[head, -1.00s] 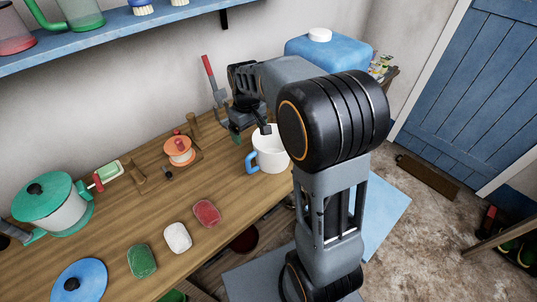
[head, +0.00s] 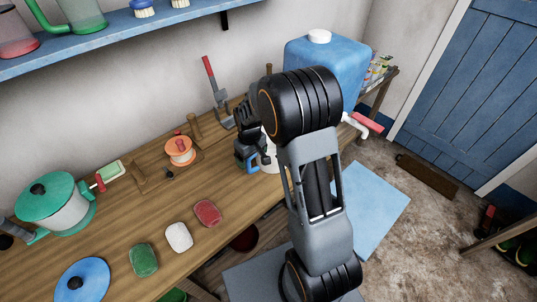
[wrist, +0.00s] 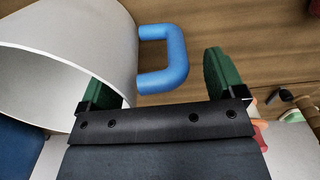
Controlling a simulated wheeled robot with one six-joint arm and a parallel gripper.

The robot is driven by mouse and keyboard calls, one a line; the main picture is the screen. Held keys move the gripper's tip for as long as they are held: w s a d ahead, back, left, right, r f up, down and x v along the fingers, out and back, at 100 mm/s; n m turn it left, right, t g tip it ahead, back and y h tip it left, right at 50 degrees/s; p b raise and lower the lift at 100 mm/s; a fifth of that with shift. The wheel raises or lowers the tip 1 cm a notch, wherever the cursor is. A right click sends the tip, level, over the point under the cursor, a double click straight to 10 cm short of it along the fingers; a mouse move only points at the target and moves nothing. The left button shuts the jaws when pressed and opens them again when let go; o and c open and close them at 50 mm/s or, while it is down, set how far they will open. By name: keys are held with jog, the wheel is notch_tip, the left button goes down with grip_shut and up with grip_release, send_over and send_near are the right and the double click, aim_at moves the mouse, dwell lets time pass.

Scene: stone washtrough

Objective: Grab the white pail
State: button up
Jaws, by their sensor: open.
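The white pail (wrist: 60,50) fills the upper left of the wrist view, with its blue handle (wrist: 176,58) on its right side. In the head view the pail (head: 271,155) stands on the wooden bench, mostly hidden behind my arm. My gripper (wrist: 160,75) is open, with green finger pads. The handle shows between the two fingers. The left finger overlaps the pail's mouth near the rim, and the right finger is clear of the handle. I cannot tell whether the left finger touches the wall. In the head view my gripper (head: 247,152) is partly hidden at the pail.
An orange spool (head: 180,151) stands left of the pail. Red (head: 207,213), white (head: 178,237) and green (head: 143,260) soap-like blocks lie on the bench (head: 215,185). A blue canister (head: 325,62) stands behind my arm. A red-handled tool (head: 215,88) leans at the wall.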

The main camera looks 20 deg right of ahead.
jog(key=shift+f, duration=0.65)
jog(key=shift+c, duration=0.2)
jog(key=c, duration=1)
jog(key=shift+r, duration=0.1)
